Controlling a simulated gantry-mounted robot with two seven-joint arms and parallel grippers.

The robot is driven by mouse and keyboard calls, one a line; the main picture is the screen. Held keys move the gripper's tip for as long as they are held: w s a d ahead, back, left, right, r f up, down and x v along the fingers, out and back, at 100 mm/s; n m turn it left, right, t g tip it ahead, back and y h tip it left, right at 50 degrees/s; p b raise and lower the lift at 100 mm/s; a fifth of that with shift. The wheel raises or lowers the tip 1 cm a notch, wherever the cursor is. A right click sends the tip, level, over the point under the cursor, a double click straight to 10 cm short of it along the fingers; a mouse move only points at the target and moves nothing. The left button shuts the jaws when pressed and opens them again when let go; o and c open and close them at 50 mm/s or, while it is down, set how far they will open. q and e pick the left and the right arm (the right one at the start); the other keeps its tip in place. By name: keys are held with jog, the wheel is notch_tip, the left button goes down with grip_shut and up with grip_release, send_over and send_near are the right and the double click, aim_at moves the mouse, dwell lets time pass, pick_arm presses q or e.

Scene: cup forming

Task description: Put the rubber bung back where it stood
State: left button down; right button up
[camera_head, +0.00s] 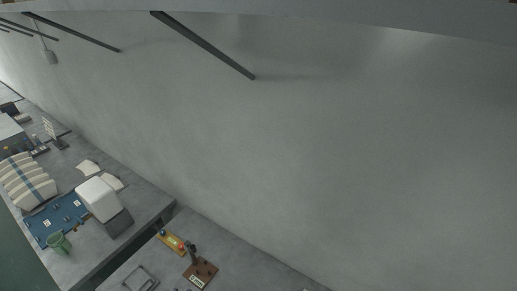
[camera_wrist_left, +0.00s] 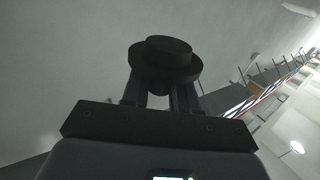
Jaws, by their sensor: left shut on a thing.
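The rubber bung (camera_wrist_left: 165,55) shows in the left wrist view as a black round piece with a wide flange and a raised top. My left gripper (camera_wrist_left: 161,97) is shut on it, with one dark finger on each side below the flange. The bung is held up in the air, with a blurred grey wall behind it. Neither gripper shows in the head view, and my right gripper is in no view. I cannot tell from these frames where the bung stood.
The head view shows a brown block (camera_head: 203,272), a tan board with coloured knobs (camera_head: 171,241) and a grey tray (camera_head: 139,280). A wall fills the right.

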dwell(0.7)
pick_arm(q)
jog(key=shift+d+f, duration=0.2)
jog(key=shift+f, duration=0.05)
jog(key=w+f+m+h+b, duration=0.1)
jog(key=w+f+h+b, duration=0.1)
jog(key=f+b, duration=0.7)
jog(key=w+f+m+h+b, duration=0.2)
jog(key=f+b, duration=0.8)
jog(key=b, duration=1)
jog(key=shift+w+a+g+h, duration=0.25)
jog(key=shift+w+g+h, duration=0.05)
jog(key=shift+w, duration=0.7)
jog(key=shift+f, duration=0.1)
